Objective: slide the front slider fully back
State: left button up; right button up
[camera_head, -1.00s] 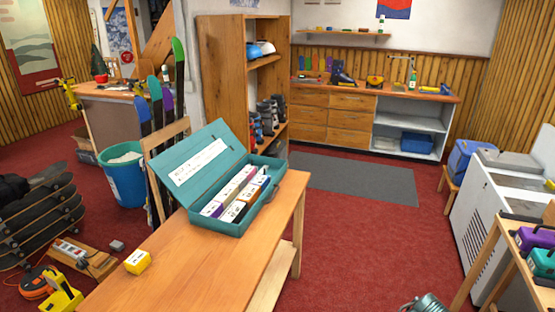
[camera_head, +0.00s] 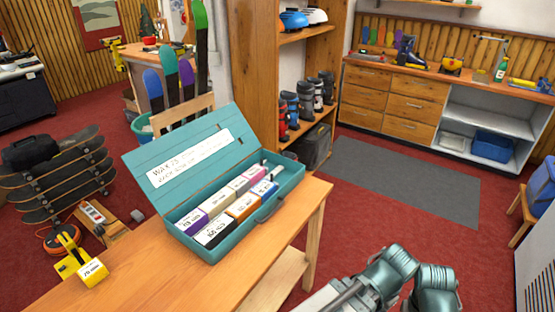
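I cannot make out a slider or a ski binding in this view. A wooden bench (camera_head: 145,273) stands in front of me. On it is an open teal box (camera_head: 270,222) with its lid (camera_head: 195,150) tilted back, and several small labelled blocks (camera_head: 242,206) inside. Metal links of my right arm show at the bottom right, but its gripper is out of the picture. My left arm and gripper do not show.
A yellow block (camera_head: 93,273) sits at the bench's left end. Skis (camera_head: 187,82) stand behind the box, beside a wooden shelf with boots (camera_head: 290,108). Skateboards (camera_head: 55,175) are racked at left.

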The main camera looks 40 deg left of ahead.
aim_at(272, 179)
jog(key=i, duration=1.1)
jog(key=u, duration=2.9)
